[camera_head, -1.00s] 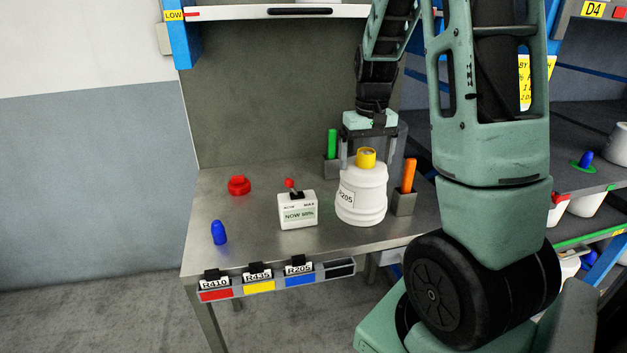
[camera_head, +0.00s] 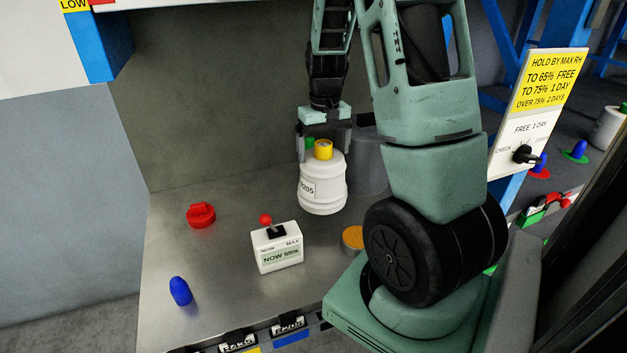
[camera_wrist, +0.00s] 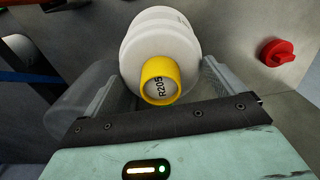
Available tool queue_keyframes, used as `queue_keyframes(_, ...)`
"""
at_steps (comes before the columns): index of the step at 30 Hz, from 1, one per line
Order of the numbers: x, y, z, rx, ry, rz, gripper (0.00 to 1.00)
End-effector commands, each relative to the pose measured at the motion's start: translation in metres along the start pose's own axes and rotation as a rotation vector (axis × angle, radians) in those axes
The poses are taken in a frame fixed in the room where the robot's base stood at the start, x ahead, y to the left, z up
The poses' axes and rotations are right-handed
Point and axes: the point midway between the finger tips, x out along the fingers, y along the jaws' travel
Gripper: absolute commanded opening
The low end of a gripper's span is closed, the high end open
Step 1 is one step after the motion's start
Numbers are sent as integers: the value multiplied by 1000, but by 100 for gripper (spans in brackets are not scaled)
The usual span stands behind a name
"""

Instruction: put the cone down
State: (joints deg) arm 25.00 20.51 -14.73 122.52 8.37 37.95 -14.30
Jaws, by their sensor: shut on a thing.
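The cone (camera_head: 322,190) is a white, ribbed yarn package with a yellow top (camera_head: 323,150) and an R205 label. It is upright in my gripper (camera_head: 324,160), whose fingers sit on either side of its upper part. In the wrist view the cone (camera_wrist: 160,45) is between the two fingers, with R205 readable on its yellow-rimmed end. Its base appears over the back part of the metal table (camera_head: 210,260); I cannot tell for sure whether it touches. A green item behind the yellow top is mostly hidden.
A white meter (camera_head: 278,250) with a red-knobbed lever stands in front of the cone. A red object (camera_head: 201,214) and a blue peg (camera_head: 180,291) are at left. An orange disc (camera_head: 353,237) is at right, a grey cylinder (camera_head: 370,165) behind. Left table surface is mostly clear.

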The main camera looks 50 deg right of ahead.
Motion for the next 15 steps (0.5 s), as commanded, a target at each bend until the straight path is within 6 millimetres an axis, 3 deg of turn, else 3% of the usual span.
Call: queue_keyframes(15, 59, 1, 0, 0, 1, 0, 30)
